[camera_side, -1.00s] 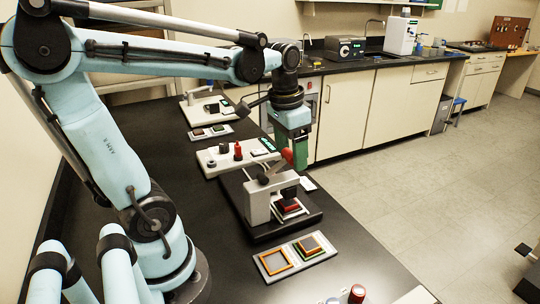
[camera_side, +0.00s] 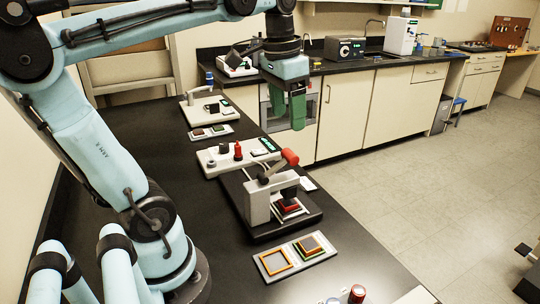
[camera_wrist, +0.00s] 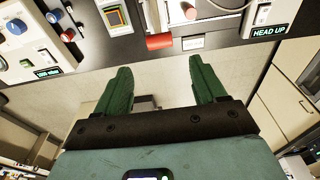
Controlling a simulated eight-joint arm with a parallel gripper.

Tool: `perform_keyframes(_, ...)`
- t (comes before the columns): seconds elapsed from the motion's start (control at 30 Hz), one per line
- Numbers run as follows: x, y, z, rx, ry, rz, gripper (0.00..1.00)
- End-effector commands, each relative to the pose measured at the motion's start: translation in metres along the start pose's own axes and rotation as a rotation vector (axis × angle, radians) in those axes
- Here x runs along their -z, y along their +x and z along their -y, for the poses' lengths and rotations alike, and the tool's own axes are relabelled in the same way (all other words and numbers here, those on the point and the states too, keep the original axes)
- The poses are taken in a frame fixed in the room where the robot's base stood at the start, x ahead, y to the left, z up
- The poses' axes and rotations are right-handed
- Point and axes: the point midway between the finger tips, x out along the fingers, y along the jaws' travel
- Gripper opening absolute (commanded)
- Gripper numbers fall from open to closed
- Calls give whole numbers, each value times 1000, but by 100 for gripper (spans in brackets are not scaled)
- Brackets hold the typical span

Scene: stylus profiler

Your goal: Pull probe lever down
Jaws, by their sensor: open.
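The probe lever has a red cylindrical handle (camera_side: 290,157) on a dark arm that slants up to the right from the grey stylus profiler stand (camera_side: 257,203). In the wrist view the red handle (camera_wrist: 160,41) lies crosswise, ahead of the gap between my fingers. My gripper (camera_side: 298,126) hangs above and beyond the handle, apart from it, its green fingers pointing down. The wrist view shows both fingers spread with nothing between them (camera_wrist: 160,72). The dark probe head (camera_side: 289,190) is above a small red-edged stage (camera_side: 290,207).
A white control box (camera_side: 222,158) with knobs stands behind the profiler. A display (camera_wrist: 276,32) reads "HEAD UP". A tray with framed samples (camera_side: 294,257) lies in front. Another white instrument (camera_side: 196,113) is farther back. The bench edge runs along the right, with open floor beyond.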

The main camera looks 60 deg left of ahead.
Motion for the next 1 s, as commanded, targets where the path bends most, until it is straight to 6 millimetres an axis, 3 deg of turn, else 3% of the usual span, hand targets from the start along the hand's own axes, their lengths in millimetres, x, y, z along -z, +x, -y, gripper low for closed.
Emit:
perform_keyframes(0.03,0,0,0,0,0,0,70)
perform_keyframes(0.17,-2,-6,0,0,-1,-11,50)
perform_keyframes(0.5,-25,-65,0,-1,-1,-123,0)
perform_keyframes(0.67,-26,-65,0,0,1,-134,0)
perform_keyframes(1.0,-20,-17,0,0,1,-133,0)
